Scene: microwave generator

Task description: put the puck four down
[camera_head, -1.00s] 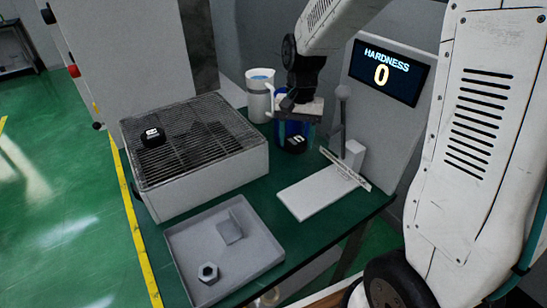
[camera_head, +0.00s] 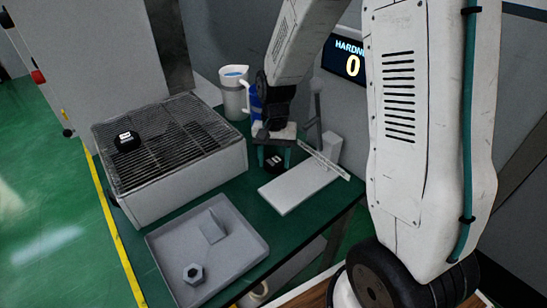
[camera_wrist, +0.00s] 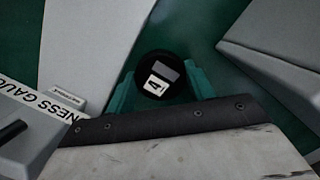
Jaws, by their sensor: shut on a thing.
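Puck four (camera_head: 274,165), a black disc with a white label, is between the green fingers of my gripper (camera_head: 272,156), low beside the white base plate (camera_head: 300,188) of the hardness gauge. In the wrist view puck four (camera_wrist: 158,78) shows a white "4" tag, and my gripper (camera_wrist: 162,90) is shut on it from both sides. Green table surface shows around it. I cannot tell whether its underside touches the table. Its lower part is hidden.
Another black puck (camera_head: 127,141) lies on the wire rack (camera_head: 190,150) at left. A grey tray (camera_head: 250,252) with a hex nut (camera_head: 193,273) sits in front. A white jug (camera_head: 234,95) stands behind. The gauge's display (camera_head: 345,65) reads 0. Green table (camera_head: 250,200) shows between rack and base plate.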

